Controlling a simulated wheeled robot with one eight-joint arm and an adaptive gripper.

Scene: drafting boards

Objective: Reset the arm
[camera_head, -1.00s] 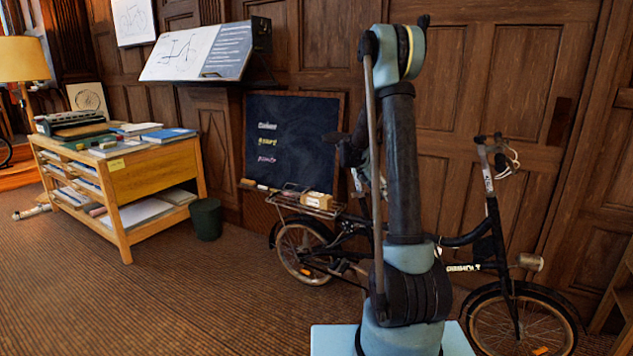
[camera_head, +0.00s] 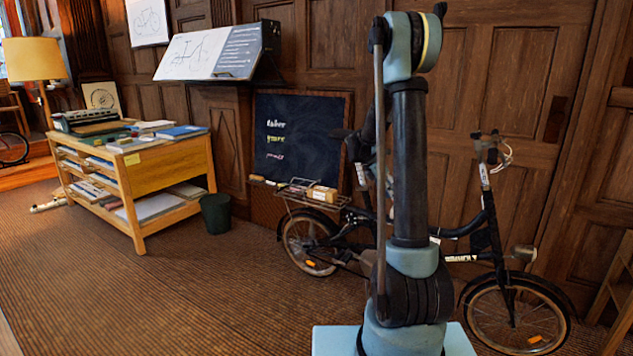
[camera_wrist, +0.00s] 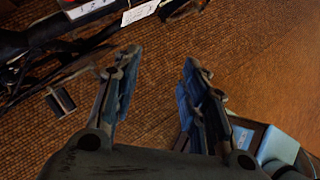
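My gripper (camera_wrist: 158,82) shows in the wrist view with its two fingers spread apart and nothing between them. Brown ribbed carpet lies beyond the fingertips. My arm stands upright in the head view, its upper links folded at the top; the gripper itself is hidden there. In the wrist view my light blue base parts lie at the lower right.
A black bicycle (camera_head: 485,240) stands behind my arm, against the wood-panelled wall; part of it shows at the wrist view's upper left. A chalkboard (camera_head: 300,140), a green bin (camera_head: 216,213) and a wooden desk (camera_head: 165,187) stand to the left. Carpet (camera_head: 130,290) is clear at front left.

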